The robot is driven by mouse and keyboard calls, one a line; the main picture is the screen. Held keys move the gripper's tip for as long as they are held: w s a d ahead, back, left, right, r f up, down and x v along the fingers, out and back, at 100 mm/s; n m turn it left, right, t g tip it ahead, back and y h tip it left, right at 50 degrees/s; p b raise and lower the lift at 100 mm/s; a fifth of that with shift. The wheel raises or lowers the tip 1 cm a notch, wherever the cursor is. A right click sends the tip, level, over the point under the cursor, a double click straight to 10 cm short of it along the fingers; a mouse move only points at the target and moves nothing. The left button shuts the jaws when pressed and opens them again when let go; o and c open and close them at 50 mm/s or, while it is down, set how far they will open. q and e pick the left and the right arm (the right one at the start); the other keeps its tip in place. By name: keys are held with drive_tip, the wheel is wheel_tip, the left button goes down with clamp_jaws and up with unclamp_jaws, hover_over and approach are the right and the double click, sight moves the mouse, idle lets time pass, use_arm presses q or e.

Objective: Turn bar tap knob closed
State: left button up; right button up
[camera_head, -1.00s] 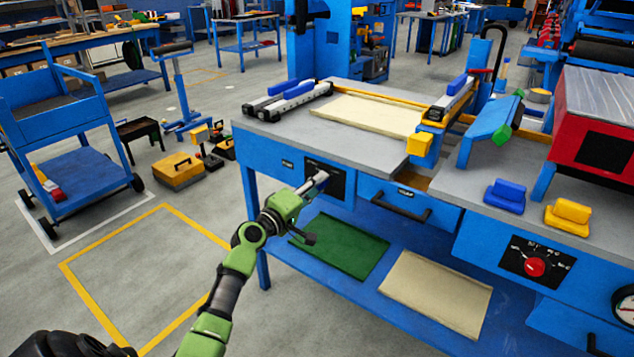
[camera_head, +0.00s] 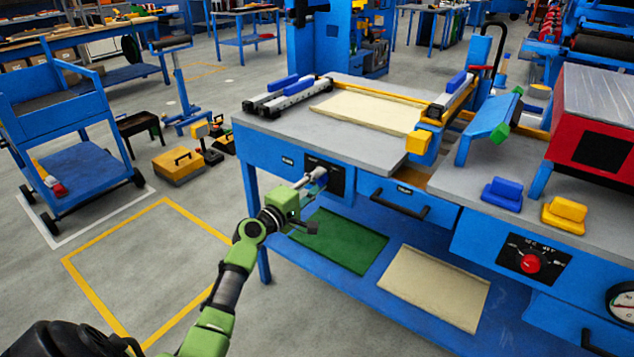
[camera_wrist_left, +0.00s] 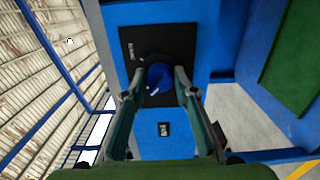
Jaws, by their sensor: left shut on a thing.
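A blue knob (camera_wrist_left: 158,77) sits on a black plate (camera_wrist_left: 180,45) in the left wrist view. In the head view the black plate (camera_head: 338,181) is on the front of the blue workbench, left of the drawer. My left gripper (camera_head: 314,180) reaches the plate from the front left. In the left wrist view the fingers of my left gripper (camera_wrist_left: 160,88) are on both sides of the knob and shut on it. The fingers partly hide the knob in the head view. My right gripper is not in view.
A drawer with a black handle (camera_head: 400,205) is right of the plate. A red dial (camera_head: 530,262) is on the right-hand bench front. Green (camera_head: 340,240) and cream (camera_head: 435,287) sheets lie on the lower shelf.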

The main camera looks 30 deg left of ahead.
use_arm(q)
drive_tip(key=o, duration=1.1)
drive_tip(key=s, duration=1.2)
drive_tip(key=shift+a, duration=0.25)
drive_tip(key=shift+d, duration=0.1)
